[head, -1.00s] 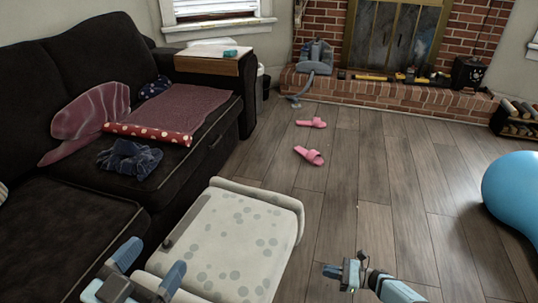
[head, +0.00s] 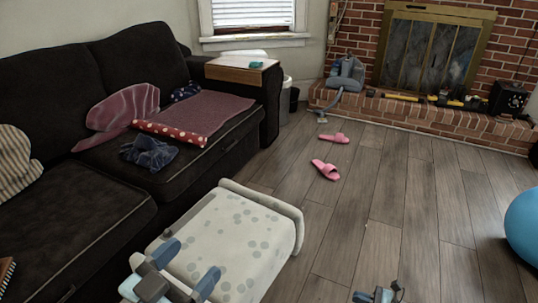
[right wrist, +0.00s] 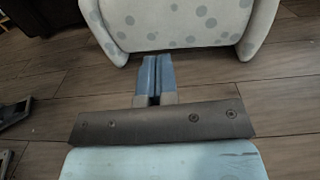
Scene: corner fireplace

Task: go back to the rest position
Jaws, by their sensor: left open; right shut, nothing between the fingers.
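My left gripper (head: 190,268) is open and empty in the head view, over the near left part of the pale spotted stool (head: 236,232). My right gripper (head: 378,296) is low at the bottom edge of the head view, right of the stool, over the floor. In the right wrist view my right gripper (right wrist: 155,60) has its two blue fingers together with nothing between them. Its tips point at the side of the spotted stool (right wrist: 180,22); whether they touch it I cannot tell.
A dark sofa (head: 60,208) with a blanket, a dotted roll and a blue cloth fills the left. Pink slippers (head: 325,170) lie on the wooden floor. A blue ball (head: 524,228) is at the right. The brick fireplace (head: 440,118) stands behind.

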